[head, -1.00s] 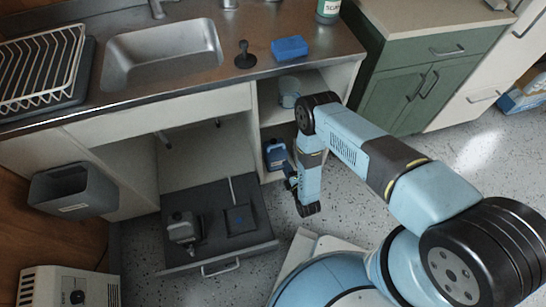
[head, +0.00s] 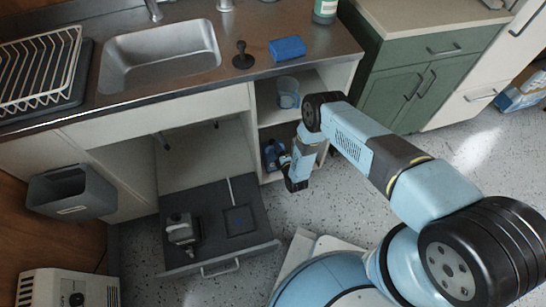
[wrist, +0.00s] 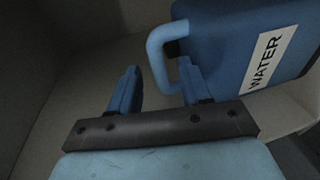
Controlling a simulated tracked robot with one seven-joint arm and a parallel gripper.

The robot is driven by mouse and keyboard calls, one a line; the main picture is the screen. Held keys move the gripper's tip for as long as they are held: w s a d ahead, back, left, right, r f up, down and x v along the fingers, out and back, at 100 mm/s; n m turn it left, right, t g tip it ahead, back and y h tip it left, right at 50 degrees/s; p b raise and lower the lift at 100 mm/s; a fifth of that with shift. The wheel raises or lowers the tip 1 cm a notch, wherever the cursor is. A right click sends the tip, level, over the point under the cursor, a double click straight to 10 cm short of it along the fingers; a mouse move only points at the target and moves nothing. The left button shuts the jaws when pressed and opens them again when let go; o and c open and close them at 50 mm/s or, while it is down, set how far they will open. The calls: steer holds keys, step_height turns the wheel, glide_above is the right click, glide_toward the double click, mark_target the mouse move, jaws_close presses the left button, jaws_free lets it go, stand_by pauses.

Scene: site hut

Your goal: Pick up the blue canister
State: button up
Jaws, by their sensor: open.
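The blue canister (wrist: 235,45) carries a white label reading WATER and has a light blue loop handle (wrist: 158,50) on its left side in the wrist view. In the head view the canister (head: 270,154) stands on the lower shelf of the open cabinet, partly hidden by my arm. My gripper (wrist: 158,85) is open in the wrist view. Its right finger is at the handle's lower end and its left finger is to the left of the handle, so the handle lies between them in the picture. I cannot tell whether they touch. In the head view my gripper (head: 285,162) is at the cabinet opening.
The cabinet's side walls and shelves lie close around my gripper. Open floor (head: 345,195) lies to the right.

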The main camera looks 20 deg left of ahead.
steer(key=shift+w+a+f, duration=0.1)
steer(key=shift+w+a, duration=0.2)
steer(key=shift+w, duration=0.05)
steer(key=c, duration=0.9)
jaws_close()
steer(key=shift+s+d+f, duration=0.1)
steer(key=shift+s, duration=0.05)
stand_by(0.4)
